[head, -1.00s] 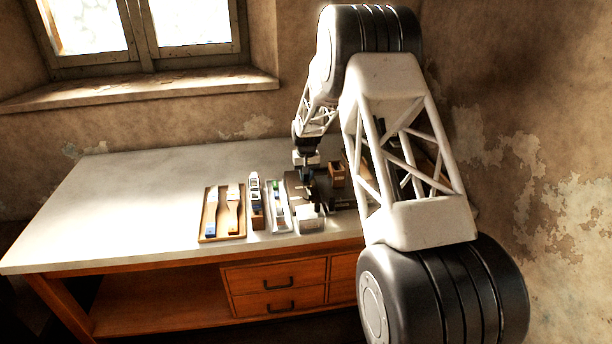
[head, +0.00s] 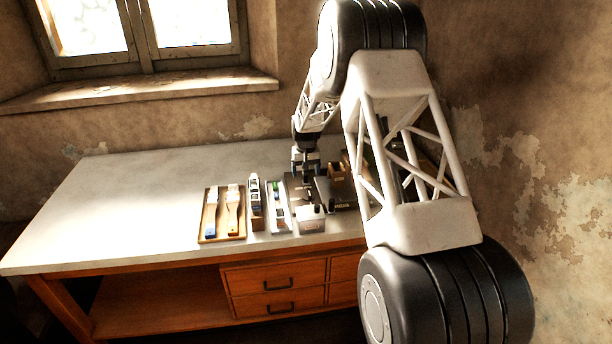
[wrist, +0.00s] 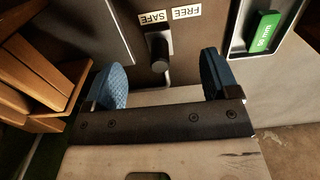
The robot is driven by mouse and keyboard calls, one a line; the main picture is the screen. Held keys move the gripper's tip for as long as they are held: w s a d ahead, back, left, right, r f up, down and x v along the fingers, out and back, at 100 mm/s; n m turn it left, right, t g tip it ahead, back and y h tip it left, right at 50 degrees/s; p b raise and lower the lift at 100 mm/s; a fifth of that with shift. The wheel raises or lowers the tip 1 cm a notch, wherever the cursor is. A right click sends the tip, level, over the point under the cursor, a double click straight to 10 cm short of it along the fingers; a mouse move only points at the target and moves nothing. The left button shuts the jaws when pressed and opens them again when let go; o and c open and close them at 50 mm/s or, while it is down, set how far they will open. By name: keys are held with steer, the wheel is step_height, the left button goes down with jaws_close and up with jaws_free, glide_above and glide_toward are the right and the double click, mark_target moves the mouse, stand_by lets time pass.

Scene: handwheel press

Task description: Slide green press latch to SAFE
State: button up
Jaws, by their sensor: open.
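In the head view my gripper (head: 307,178) is over the press area; the latch cannot be made out there.
A green block marked 50 mm (wrist: 264,32) sits in a pale tray to the right in the wrist view. A wooden holder (wrist: 32,70) is close on the left. In the head view, a wooden tray with brushes (head: 209,231) lies left; the table (head: 120,210) beyond is clear.

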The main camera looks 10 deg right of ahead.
steer(key=shift+r, duration=2.9)
steer(key=shift+r, duration=0.1)
steer(key=shift+s+r, duration=0.25)
steer(key=s+r+t, duration=0.1)
steer(key=s+r, duration=0.9)
steer(key=s, duration=0.5)
steer(key=s+r, duration=1.1)
steer(key=s, duration=0.3)
steer(key=s+f+t, duration=0.1)
steer(key=s, duration=3.4)
steer(key=shift+s+d+f+t, duration=0.2)
steer(key=shift+s+f+t, duration=0.05)
steer(key=shift+f+t, duration=0.1)
